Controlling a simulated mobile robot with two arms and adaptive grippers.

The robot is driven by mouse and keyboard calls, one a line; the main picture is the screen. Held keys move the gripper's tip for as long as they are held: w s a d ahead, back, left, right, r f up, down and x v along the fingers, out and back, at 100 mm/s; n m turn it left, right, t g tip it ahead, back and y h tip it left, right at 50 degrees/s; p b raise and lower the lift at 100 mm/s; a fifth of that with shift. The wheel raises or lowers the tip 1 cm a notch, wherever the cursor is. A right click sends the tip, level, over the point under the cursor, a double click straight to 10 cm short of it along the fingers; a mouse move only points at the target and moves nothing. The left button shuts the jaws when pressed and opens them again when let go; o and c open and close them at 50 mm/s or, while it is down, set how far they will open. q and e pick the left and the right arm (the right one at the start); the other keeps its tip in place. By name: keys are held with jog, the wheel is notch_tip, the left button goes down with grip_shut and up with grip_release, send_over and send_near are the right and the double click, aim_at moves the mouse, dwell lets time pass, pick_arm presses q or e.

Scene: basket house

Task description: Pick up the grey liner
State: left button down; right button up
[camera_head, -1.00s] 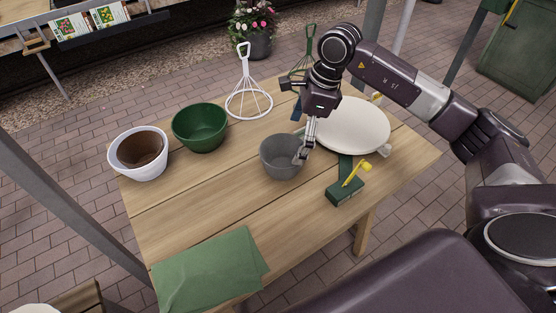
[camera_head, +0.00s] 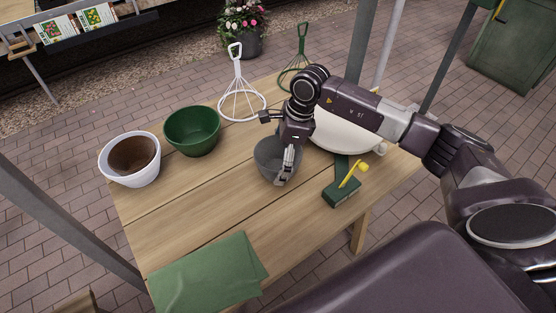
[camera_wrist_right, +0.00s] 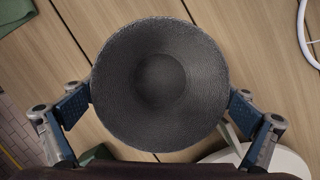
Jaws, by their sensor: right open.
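The grey liner (camera_head: 268,162) is a round, empty, bowl-like pot standing upright on the wooden table. In the right wrist view the liner (camera_wrist_right: 160,35) fills the middle, and I look straight down into it. My right gripper (camera_head: 284,180) is above it at its right side and partly hides its rim in the head view. In the right wrist view the open fingers of my right gripper (camera_wrist_right: 160,112) stand wide apart, one on each side of the liner. I cannot tell whether they touch it. My left gripper is in no view.
A green bowl (camera_head: 192,132) and a white pot with brown soil (camera_head: 130,160) stand to the left. A green cloth (camera_head: 208,272) lies in front. Wire stands (camera_head: 240,100) are behind.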

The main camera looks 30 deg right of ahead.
jog(key=c, duration=1)
jog(key=shift+r, duration=0.1)
